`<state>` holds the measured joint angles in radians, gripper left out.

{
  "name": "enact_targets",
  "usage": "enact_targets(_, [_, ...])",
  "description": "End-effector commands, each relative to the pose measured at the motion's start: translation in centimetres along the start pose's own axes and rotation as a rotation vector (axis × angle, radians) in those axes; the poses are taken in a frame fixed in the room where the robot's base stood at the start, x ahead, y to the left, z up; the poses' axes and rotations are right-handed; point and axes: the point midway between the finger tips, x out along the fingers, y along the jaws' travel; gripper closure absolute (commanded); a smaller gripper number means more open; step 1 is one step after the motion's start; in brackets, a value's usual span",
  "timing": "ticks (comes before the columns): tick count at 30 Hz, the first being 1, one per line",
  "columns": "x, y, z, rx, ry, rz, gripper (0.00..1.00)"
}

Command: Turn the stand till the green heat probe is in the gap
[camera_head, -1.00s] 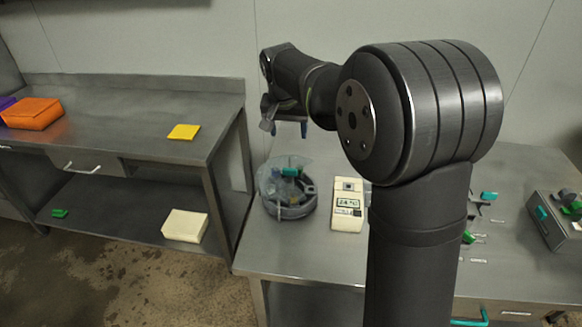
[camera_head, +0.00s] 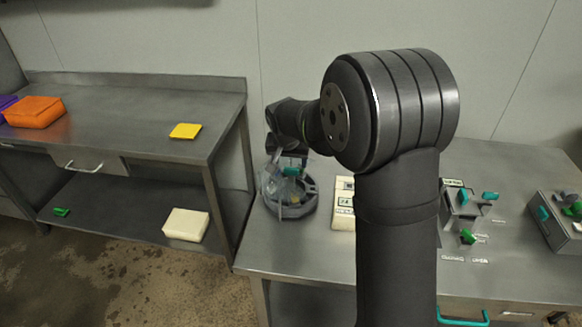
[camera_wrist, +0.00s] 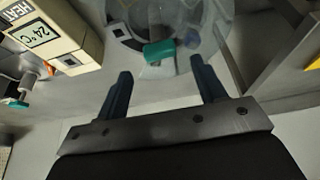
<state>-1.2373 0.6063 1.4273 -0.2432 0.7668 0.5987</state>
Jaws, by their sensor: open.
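The round grey stand (camera_head: 290,211) is on the bench under a clear cover (camera_head: 268,183), left of my arm. A teal block (camera_head: 291,171) shows at its top; it also shows in the wrist view (camera_wrist: 160,50). My gripper (camera_wrist: 161,68) is open and empty; in the wrist view, the teal block lies just beyond and between its fingertips, apart from them. In the head view my gripper is just above the stand, partly hidden by my arm. Pale blurred items show through the cover. I cannot pick out the green heat probe or the gap for certain.
A cream box marked HEAT (camera_wrist: 48,34), reading 24 °C, stands close to the stand, partly behind my arm in the head view (camera_head: 343,205). A switch panel (camera_head: 466,203) and a grey box (camera_head: 558,217) are further right. A side table (camera_head: 130,130) is at left.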

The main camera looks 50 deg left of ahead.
Motion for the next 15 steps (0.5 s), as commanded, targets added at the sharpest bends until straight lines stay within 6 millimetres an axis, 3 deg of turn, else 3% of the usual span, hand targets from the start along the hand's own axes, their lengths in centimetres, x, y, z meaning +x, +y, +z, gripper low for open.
enact_targets(6, [3.5, 0.0, 0.0, 0.0, 0.0, 0.001, 0.36])
enact_targets(15, [4.8, 0.0, 0.0, 0.0, 0.001, 0.0, 0.36])
